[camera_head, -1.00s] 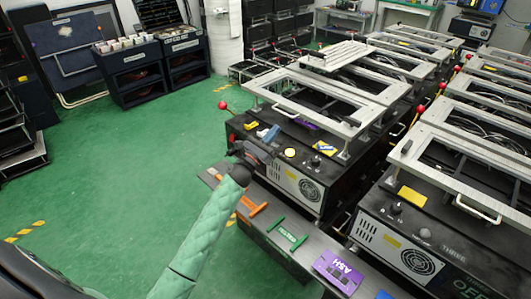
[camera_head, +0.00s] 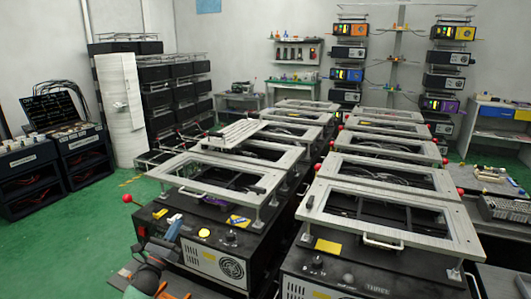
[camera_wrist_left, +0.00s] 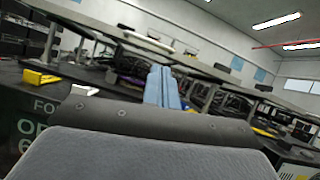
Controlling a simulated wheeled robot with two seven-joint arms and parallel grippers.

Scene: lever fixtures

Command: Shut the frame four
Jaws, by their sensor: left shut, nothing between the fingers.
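Frame four is the raised grey metal frame (camera_head: 258,201) on the front left black machine, standing on posts above its top. In the left wrist view, the machine's side (camera_wrist_left: 25,125) carries partly hidden lettering beginning "FO". My left gripper (camera_head: 173,227) is over the front left part of this machine, below the frame's level, beside a yellow block (camera_head: 160,213). Its blue fingers (camera_wrist_left: 162,84) are together and empty, and the raised frame passes above and behind them in the wrist view. I cannot tell if they touch anything. My right gripper is not in view.
A red-knobbed lever (camera_head: 127,198) stands at the machine's left side. A lit yellow button (camera_head: 203,233) and a dark knob (camera_head: 231,238) are on its front. Machine three (camera_head: 345,272) with its own raised frame stands close on the right. Green floor (camera_head: 75,230) is clear on the left.

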